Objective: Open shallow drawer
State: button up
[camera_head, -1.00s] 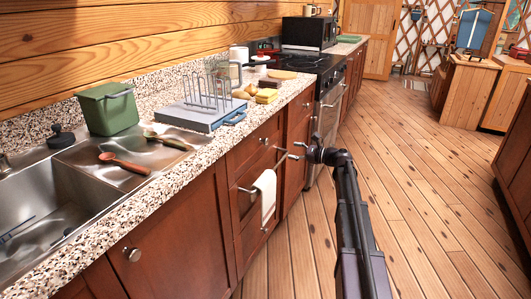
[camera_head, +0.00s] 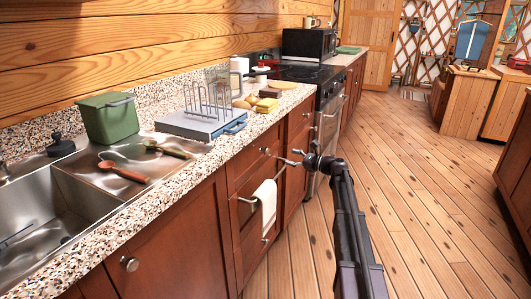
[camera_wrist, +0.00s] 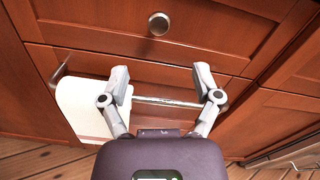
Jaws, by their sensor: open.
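The shallow top drawer has a reddish-brown wooden front (camera_head: 252,165) and is shut. Its round metal knob (camera_head: 265,151) stands out from the front; it also shows in the wrist view (camera_wrist: 159,23), near the top middle. My gripper (camera_head: 284,157) is in front of the cabinet, at about the knob's height in the head view. In the wrist view my gripper (camera_wrist: 161,72) is open, with its fingers spread and nothing between them. The knob appears above the gap between the fingertips and apart from them.
A lower drawer has a metal bar handle (camera_wrist: 165,101) with a white towel (camera_head: 266,204) hanging on its left part. Above is a granite counter (camera_head: 215,160) with a dish rack (camera_head: 205,118) and a sink. An oven (camera_head: 328,128) stands beyond. Open wooden floor lies to the right.

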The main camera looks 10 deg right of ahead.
aim_at(268, 151)
jog(key=x, duration=1.1)
jog(key=shift+w+a, duration=0.15)
jog(key=shift+a, duration=0.05)
grip_shut()
jog(key=shift+a, duration=0.1)
